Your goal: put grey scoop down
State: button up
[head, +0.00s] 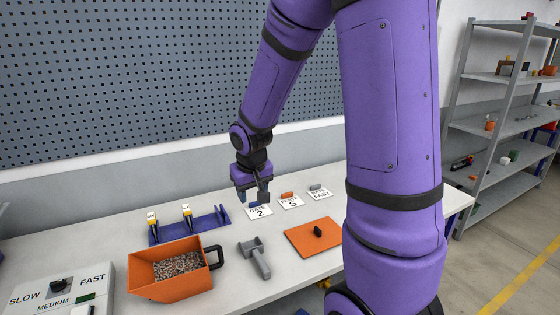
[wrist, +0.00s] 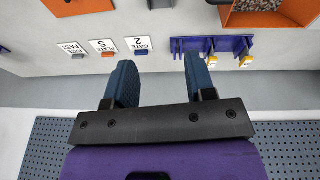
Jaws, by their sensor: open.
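The grey scoop (head: 255,256) lies on the white table in the head view, between the orange bin and the orange plate, its handle toward the front edge. In the wrist view a small grey piece at the top edge may be part of it; I cannot tell. My gripper (head: 256,196) is above the back of the table, behind the scoop and apart from it, near the card reading GATE 2 (head: 258,211). In the wrist view my gripper (wrist: 157,75) has its two blue fingers wide apart with nothing between them.
An orange bin of gravel (head: 178,266) with a dark handle stands left of the scoop. A blue rack (head: 205,226) is behind it. An orange plate (head: 302,240) with a black knob lies to the right. A speed box (head: 60,290) stands front left. A pegboard wall (head: 130,80) bounds the back.

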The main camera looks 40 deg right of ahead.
jog(key=s+a+r+t, duration=0.1)
jog(key=s+a+r, duration=0.2)
jog(key=s+r, duration=0.3)
jog(key=s+a+r+n+y, duration=0.1)
jog(key=s+a+r, duration=0.2)
jog(key=s+r, duration=0.3)
jog(key=s+a+r+n+t, duration=0.1)
jog(key=s+a+r, duration=0.2)
jog(key=s+r, duration=0.4)
jog(key=shift+s+t, duration=0.3)
jog(key=shift+s, duration=0.65)
